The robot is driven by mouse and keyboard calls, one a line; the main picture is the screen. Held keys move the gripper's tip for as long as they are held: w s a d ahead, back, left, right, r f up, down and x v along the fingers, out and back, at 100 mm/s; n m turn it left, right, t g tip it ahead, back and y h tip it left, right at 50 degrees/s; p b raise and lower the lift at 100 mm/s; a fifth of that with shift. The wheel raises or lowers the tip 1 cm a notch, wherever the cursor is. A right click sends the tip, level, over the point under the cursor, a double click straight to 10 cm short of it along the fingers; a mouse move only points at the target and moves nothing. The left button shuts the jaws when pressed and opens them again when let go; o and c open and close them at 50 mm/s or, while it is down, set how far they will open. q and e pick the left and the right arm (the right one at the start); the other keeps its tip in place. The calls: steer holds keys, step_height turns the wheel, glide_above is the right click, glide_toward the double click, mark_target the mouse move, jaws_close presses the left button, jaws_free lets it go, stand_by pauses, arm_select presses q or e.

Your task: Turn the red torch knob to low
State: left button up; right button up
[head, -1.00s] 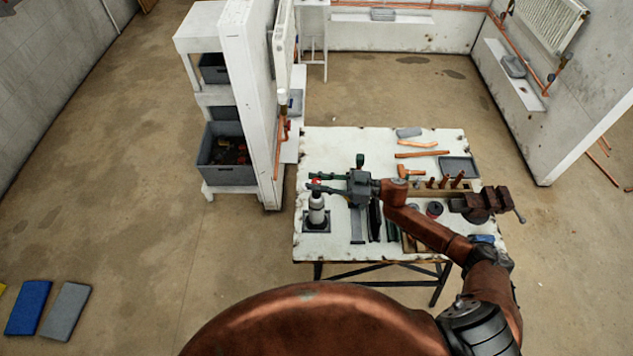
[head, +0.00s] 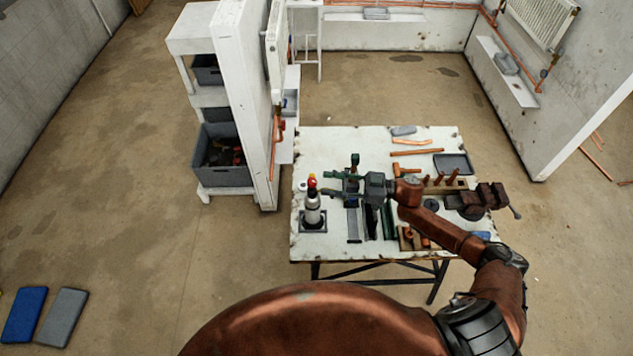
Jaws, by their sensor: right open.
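The torch (head: 312,212) stands upright on a dark square base at the left front of the workbench (head: 335,141). It has a pale grey bottle body. The knob's setting is too small to read. My left gripper is not in view.
A vise (head: 476,202) sits at the bench's right edge. A grey tray (head: 453,164), copper pipe pieces (head: 417,152) and several tools lie on the bench.

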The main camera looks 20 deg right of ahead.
steer(key=v, duration=0.5)
steer(key=shift+s+d, duration=0.1)
steer(key=shift+d, duration=0.25)
steer(key=shift+a, duration=0.1)
